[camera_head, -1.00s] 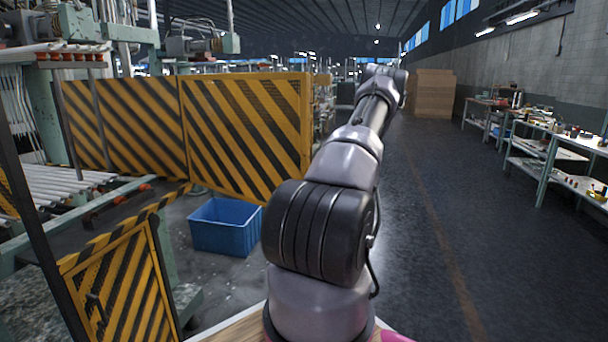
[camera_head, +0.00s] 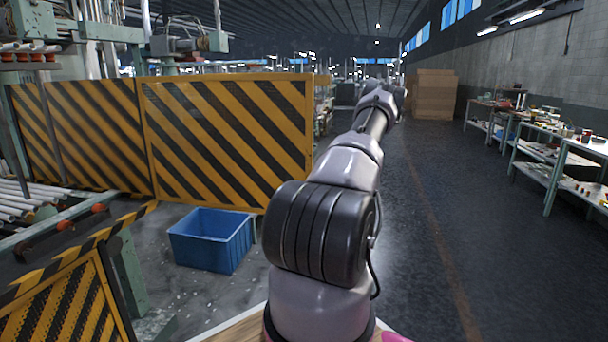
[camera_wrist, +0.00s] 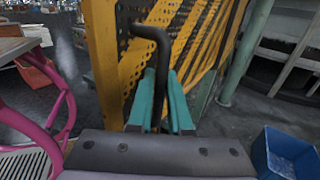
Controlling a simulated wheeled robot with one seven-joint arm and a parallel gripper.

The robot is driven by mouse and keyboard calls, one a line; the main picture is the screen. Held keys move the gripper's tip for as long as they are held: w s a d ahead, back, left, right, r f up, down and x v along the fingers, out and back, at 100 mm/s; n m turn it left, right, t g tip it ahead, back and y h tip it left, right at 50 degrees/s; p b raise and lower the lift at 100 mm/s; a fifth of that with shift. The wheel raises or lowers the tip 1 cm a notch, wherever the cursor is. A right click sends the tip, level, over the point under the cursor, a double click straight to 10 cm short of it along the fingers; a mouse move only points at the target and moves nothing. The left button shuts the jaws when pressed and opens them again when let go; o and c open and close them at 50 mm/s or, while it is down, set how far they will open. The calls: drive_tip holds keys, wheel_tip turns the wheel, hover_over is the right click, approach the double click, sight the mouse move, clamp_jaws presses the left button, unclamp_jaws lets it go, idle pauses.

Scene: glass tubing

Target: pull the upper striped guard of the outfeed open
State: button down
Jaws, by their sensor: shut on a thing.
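The upper striped guard (camera_head: 225,130) is a tall perforated yellow panel with black diagonal stripes, left of my arm in the head view. It also shows in the wrist view (camera_wrist: 190,40). A black bent handle (camera_wrist: 150,33) stands out at the guard's near edge. My gripper (camera_wrist: 164,90) has teal fingers, one on each side of the handle's shaft, and is shut on it. In the head view my gripper cannot be seen past my arm. How far the guard stands open cannot be told.
A blue crate (camera_head: 205,242) sits on the floor before the guard and shows at lower right in the wrist view. A low striped guard (camera_head: 60,305) and roller conveyor (camera_head: 35,205) are at left. Workbenches (camera_head: 565,160) line the right wall; the aisle between is clear.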

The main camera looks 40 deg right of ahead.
drive_tip(key=c, duration=0.8)
unclamp_jaws()
drive_tip(key=shift+w, duration=0.1)
drive_tip(key=shift+c, duration=0.2)
drive_tip(key=v, duration=1)
drive_tip(key=shift+d, duration=0.3)
